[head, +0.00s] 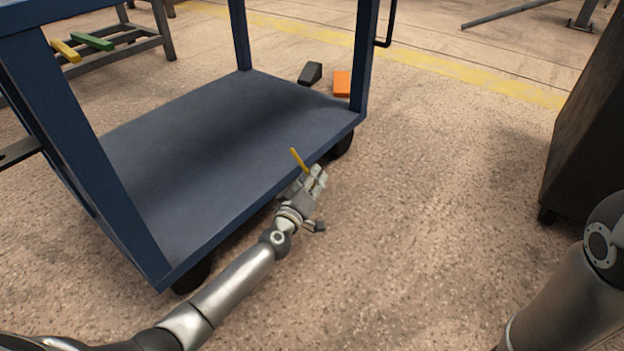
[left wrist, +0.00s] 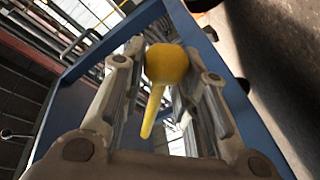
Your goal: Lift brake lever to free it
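The yellow brake lever (head: 298,160) shows at the near lower edge of the blue cart, close to its front right wheel. My left gripper (head: 318,178) is low beside the cart's edge, right at the lever. In the left wrist view the yellow lever (left wrist: 166,66) lies between the two fingers of my left gripper (left wrist: 165,60). The fingers stand apart on either side of it, close to its wide end; firm contact does not show. The lever's mount is hidden. My right arm shows at the lower right, its gripper out of view.
The blue cart (head: 215,125) has an empty lower shelf and dark wheels. A dark wedge (head: 311,73) and an orange block (head: 342,83) lie on the floor behind it. A dark cabinet (head: 590,130) stands at the right. Floor between cart and cabinet is clear.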

